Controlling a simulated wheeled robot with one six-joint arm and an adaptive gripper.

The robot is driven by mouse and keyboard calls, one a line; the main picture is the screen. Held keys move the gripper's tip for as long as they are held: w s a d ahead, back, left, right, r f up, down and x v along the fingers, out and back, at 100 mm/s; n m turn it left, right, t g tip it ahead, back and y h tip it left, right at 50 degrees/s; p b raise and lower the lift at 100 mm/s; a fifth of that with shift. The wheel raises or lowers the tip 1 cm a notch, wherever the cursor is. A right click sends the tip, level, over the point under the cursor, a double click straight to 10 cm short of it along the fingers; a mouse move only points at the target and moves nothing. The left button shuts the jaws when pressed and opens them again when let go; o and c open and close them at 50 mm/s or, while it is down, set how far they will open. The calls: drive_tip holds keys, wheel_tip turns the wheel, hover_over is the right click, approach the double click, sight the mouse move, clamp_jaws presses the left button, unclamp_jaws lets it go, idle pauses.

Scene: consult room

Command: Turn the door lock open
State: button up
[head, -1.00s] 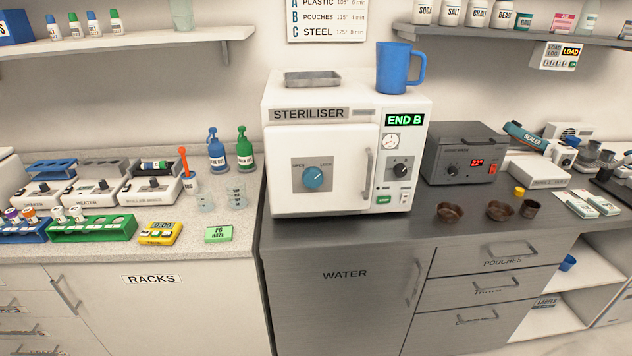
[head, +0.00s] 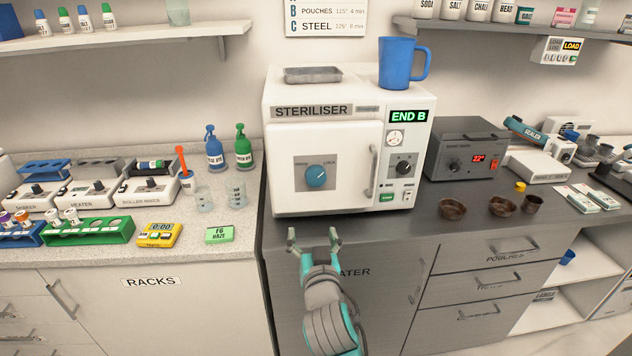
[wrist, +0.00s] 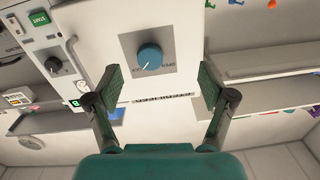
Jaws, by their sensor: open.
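The white steriliser (head: 285,205) stands on the dark counter with its door shut. The door lock is a round blue knob (head: 317,177) on a grey plate between the words OPEN at left and LOCK at right. Its white pointer line is aimed up and to the right, toward LOCK. My gripper (head: 314,236) is open and empty, below and in front of the door, apart from the knob. In the wrist view the picture is upside down; the blue knob (wrist: 150,57) shows between and beyond my open fingers (wrist: 162,88).
The door's vertical handle (head: 373,172) is right of the knob, beside a control panel with a dark dial (head: 403,167). A blue mug (head: 400,64) and a metal tray (head: 313,74) sit on top. Brown bowls (head: 452,208) stand on the counter at right. Space before the door is clear.

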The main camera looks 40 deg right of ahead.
drive_tip(key=m+h, duration=0.2)
approach(316, 178)
drive_tip(key=v, duration=0.2)
drive_tip(key=shift+g, duration=0.4)
drive_tip(key=x, duration=1.1)
drive_tip(key=shift+w+r, duration=0.25)
drive_tip(key=shift+r, duration=0.15)
drive_tip(key=shift+c, duration=0.3)
drive_tip(key=c, duration=1.1)
